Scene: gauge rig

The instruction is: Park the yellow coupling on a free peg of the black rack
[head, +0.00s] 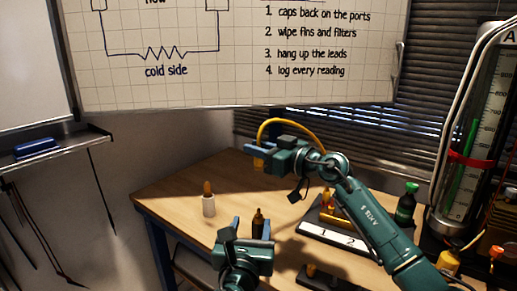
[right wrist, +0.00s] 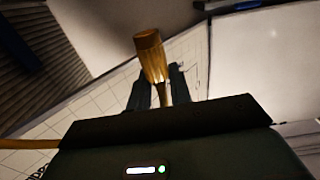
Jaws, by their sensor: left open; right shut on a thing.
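The yellow coupling (right wrist: 151,57) is between the fingers of my right gripper (right wrist: 160,90) in the right wrist view. In the head view my right gripper (head: 258,152) holds it above the table, and a little of the coupling (head: 259,164) shows below the fingers. A yellow hose (head: 295,125) arches from there to behind my right arm. The black rack (head: 306,229), with a white strip marked 1 and 2, lies on the table right of the gripper. Yellow pieces show on it; my arm hides part, and free pegs are unclear. My left gripper (head: 250,240) is open and empty, low in front.
A dark green bottle (head: 406,204) and a tall gauge (head: 470,130) stand at right. The table's left part (head: 170,198) is clear.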

